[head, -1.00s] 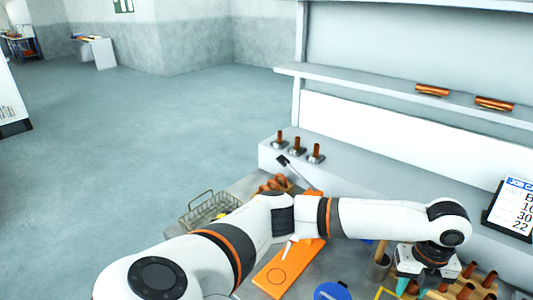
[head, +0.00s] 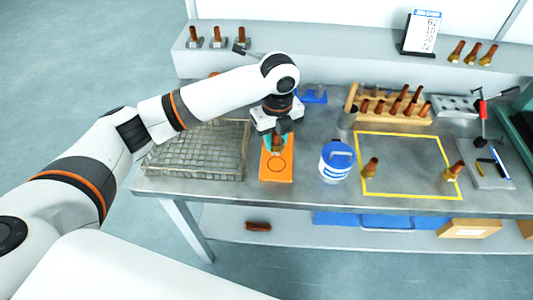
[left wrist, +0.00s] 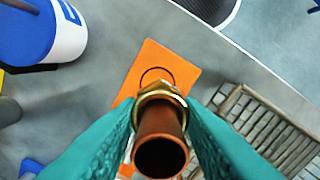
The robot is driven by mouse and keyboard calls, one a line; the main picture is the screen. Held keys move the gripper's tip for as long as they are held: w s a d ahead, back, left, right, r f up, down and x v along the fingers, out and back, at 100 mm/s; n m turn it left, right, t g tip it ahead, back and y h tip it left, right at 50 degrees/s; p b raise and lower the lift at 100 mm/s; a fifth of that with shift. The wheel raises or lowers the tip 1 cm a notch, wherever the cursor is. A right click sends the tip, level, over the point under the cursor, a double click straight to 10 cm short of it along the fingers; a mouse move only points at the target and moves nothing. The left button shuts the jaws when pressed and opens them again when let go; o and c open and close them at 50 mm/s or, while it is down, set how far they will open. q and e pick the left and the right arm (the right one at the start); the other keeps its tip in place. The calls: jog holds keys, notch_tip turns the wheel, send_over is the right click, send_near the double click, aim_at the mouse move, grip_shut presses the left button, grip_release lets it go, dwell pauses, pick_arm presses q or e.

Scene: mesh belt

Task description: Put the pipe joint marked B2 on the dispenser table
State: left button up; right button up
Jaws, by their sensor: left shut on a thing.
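My left gripper (head: 277,146) is shut on a pipe joint, a copper tube with a brass hex nut (left wrist: 160,120), between its teal fingers. It holds the joint over an orange board (head: 276,176) with a circle outline, on the grey metal worktop (head: 225,192). Whether the joint touches the board cannot be told. No B2 mark can be read on it. Other copper joints stand in a wooden rack (head: 395,112). Two more joints, one left (head: 370,168) and one right (head: 453,171), stand at a yellow outline. Which surface is the dispenser table is not clear.
A wire basket (head: 195,152) is left of the board, a white and blue tub (head: 337,162) right of it. A job card (head: 422,32) and several joints stand on the back ledge. A tool board (head: 485,165) lies at right. The yellow-outlined area (head: 405,135) is mostly bare.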

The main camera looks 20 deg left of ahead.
pick_arm(q)
jog(key=shift+w+d+f, duration=0.1)
jog(key=shift+d+f, duration=0.1)
jog(key=shift+f, duration=0.4)
jog(key=shift+w+d+f, duration=0.1)
jog(key=shift+d+f, duration=0.05)
jog(key=shift+f, duration=0.65)
jog(key=f, duration=0.2)
jog(key=f+p, duration=0.1)
jog(key=shift+s+a, duration=0.2)
jog(key=shift+a, duration=0.05)
jog(key=shift+f, duration=0.25)
jog(key=shift+w+d, duration=0.1)
jog(key=o, duration=1.1)
jog(key=shift+f, duration=0.1)
pick_arm(e)
jog(key=shift+a+r, duration=0.15)
jog(key=shift+r, duration=0.4)
